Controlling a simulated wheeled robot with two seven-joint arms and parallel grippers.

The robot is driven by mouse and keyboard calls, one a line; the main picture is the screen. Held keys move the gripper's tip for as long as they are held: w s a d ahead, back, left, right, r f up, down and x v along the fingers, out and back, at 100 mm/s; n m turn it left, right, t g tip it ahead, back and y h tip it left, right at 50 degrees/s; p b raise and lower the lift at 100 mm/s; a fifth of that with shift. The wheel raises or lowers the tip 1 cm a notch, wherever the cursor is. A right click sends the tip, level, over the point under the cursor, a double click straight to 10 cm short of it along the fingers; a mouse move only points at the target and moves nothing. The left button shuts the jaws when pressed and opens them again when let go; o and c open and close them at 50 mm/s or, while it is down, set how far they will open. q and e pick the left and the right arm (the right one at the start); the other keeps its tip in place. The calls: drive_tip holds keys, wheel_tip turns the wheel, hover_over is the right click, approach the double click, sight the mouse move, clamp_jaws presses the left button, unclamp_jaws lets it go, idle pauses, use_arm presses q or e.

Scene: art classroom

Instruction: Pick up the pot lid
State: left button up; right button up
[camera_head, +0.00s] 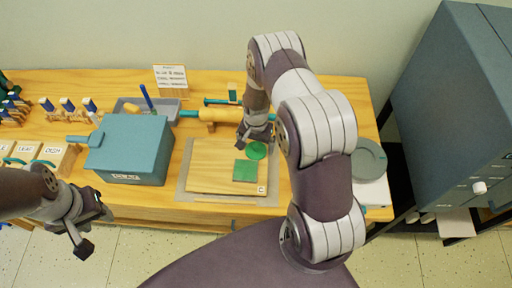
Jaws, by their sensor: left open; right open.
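I cannot tell for sure which thing is the pot lid. A flat round green piece (258,152) lies on the wooden board (212,168), just above a green square (246,170). My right gripper (257,144) is open, pointing down at the far edge of the round green piece. I cannot tell whether it touches it. Part of a grey round disc (369,158) shows at the right end of the table, partly behind my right arm. My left gripper (92,238) is open and empty, in front of the table's front edge at the left.
A blue-grey box (132,150) stands left of the board. Behind are a grey tray (166,108), a rolling pin (210,114) and a small sign (171,77). Wooden blocks (56,158) and tool stands are at the left. A large grey cabinet (445,100) stands at the right.

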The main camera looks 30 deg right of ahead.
drive_tip(key=shift+f, duration=0.95)
drive_tip(key=c, duration=1.1)
drive_tip(key=shift+r, duration=0.15)
